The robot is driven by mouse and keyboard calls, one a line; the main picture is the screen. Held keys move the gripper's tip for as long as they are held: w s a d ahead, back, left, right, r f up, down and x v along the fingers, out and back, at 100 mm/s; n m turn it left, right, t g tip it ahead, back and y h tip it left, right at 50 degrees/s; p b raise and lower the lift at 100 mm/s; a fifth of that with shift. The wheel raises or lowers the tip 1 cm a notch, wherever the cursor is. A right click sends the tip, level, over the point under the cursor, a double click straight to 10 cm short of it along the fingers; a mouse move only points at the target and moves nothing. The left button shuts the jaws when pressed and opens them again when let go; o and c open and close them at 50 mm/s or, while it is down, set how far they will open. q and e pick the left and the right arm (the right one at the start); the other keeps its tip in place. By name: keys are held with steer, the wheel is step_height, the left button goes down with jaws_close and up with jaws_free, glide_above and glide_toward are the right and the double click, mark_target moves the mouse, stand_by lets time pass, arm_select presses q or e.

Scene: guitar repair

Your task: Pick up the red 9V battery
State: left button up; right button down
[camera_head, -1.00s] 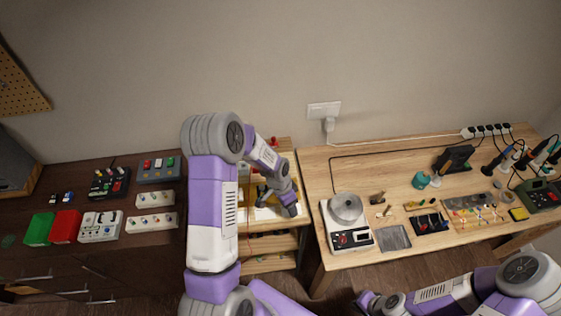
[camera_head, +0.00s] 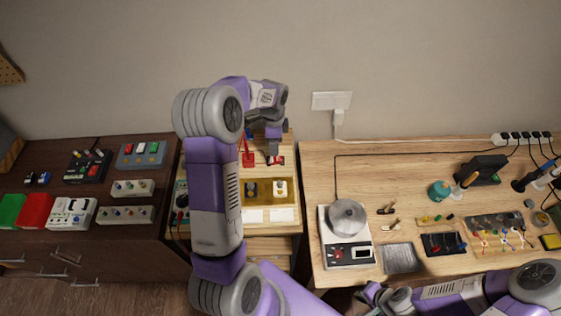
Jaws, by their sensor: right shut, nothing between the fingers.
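A small red item (camera_head: 277,160) with dark and pale parts lies on the middle wooden unit; it may be the red 9V battery, but it is too small to be sure. Another red item (camera_head: 248,158) stands to its left. My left gripper (camera_head: 272,147) points down just above and behind the first red item and hides part of that area. Its finger opening cannot be made out, nor whether it touches anything. My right gripper (camera_head: 369,296) is shut and empty at the bottom, in front of the right bench, far from the red items.
A scale (camera_head: 347,254) and several tools lie on the right bench (camera_head: 400,165). Pedals cover the dark cabinet (camera_head: 120,245) at left. My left arm blocks the unit's left part.

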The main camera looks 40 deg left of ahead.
mark_target(276, 159)
arm_select(q)
steer(key=shift+w+f, duration=0.3)
steer(key=shift+f, duration=0.25)
steer(key=f, duration=0.7)
steer(key=shift+s+d+f+b, duration=0.1)
steer(key=shift+s+d+b, duration=0.15)
steer(key=shift+b, duration=0.15)
steer(key=shift+c, duration=0.5)
jaws_close()
